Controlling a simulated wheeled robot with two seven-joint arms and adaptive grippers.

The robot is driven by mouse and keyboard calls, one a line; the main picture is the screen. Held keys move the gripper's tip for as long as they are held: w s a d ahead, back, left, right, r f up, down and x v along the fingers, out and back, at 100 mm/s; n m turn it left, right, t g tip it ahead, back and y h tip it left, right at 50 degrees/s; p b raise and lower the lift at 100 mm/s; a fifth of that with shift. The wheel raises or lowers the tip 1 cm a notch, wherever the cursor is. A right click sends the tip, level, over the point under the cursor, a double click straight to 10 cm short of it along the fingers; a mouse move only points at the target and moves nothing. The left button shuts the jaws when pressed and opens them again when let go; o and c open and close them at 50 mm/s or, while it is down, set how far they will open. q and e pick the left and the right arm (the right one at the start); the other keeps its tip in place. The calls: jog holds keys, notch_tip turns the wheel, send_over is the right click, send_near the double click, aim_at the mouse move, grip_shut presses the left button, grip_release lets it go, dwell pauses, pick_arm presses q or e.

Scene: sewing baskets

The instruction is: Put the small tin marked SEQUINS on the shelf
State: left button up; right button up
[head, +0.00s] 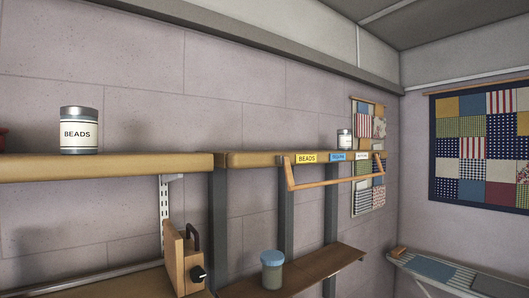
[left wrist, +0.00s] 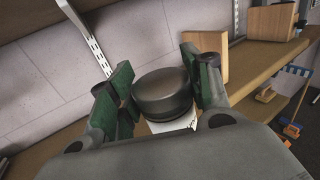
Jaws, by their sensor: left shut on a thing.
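In the left wrist view my left gripper (left wrist: 158,88) is shut on a tin with a dark round lid (left wrist: 163,95). A corner of its white label (left wrist: 182,123) shows below the lid, but the word cannot be read. The gripper and held tin are not in the head view. There, the right-hand shelf (head: 235,158) carries a yellow BEADS tag (head: 306,158), a blue tag (head: 338,157) that seems to read SEQUINS, and a white tag (head: 362,156). My right gripper is in neither view.
A large BEADS tin (head: 79,131) stands on the left shelf (head: 110,167). A small white-labelled tin (head: 345,140) stands above the tags. A wooden rail (head: 330,180) juts out in front. A blue-lidded jar (head: 272,271) stands on the lower shelf (head: 325,261). A wooden, black-handled object (head: 180,259) stands left of it.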

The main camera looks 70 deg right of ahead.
pick_arm(q)
jog(key=shift+s+a+f, duration=0.15)
jog(key=shift+a+f, duration=0.05)
jog(key=shift+f, duration=0.25)
jog(key=shift+d+f, duration=0.1)
jog(key=shift+f, duration=0.35)
jog(key=shift+s+f+n+t+y, duration=0.15)
jog(key=shift+f+n+t+y, duration=0.15)
jog(key=shift+f+t, duration=0.1)
jog(key=s+a+f+n+t+y, duration=0.2)
jog(key=s+f+n+y, duration=0.1)
jog(key=f, duration=1.2)
jog(key=s+a+f+n+t+y, duration=0.2)
jog(key=s+f+n+t+y, duration=0.1)
jog(key=f, duration=1.1)
jog(key=s+a+f+n+t+y, duration=0.3)
jog(key=s+f+n+y, duration=0.2)
jog(key=f, duration=1)
jog(key=shift+s+f+y, duration=0.35)
jog(key=shift+s+y, duration=0.2)
jog(key=shift+y, duration=1.05)
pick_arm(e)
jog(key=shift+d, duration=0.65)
